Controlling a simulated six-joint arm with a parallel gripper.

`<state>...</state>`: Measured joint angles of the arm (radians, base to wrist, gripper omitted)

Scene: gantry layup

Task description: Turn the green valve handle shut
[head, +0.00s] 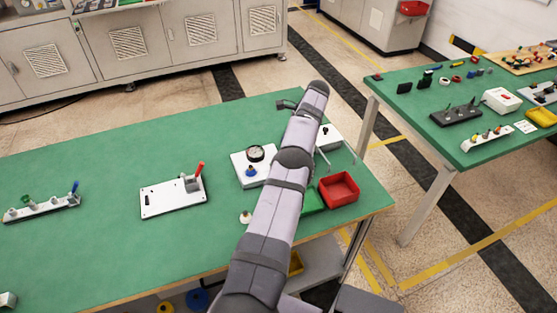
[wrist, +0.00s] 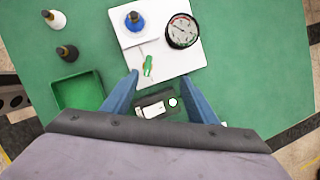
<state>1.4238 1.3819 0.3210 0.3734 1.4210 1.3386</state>
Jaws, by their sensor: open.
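A small green handle (wrist: 148,66) lies over the white gauge board (wrist: 182,62) in the wrist view, near its lower left, on a thin light stem. My gripper (wrist: 161,76) is open, with its two blue fingers spread either side of the space just below the handle. The handle appears between the fingertips, nearer the left one. I cannot tell the height gap or whether they touch. In the head view my arm hides the fingers and this handle. Another green-topped part (head: 26,199) stands on a white strip at the far left there.
The board carries a blue knob (wrist: 134,21) and a round gauge (wrist: 182,31). A black-and-white fitting (wrist: 155,103) sits between the fingers. A green tray (wrist: 78,92) is at left. A red tray (head: 339,189) and red-handled plate (head: 173,198) stand on the green table (head: 120,240).

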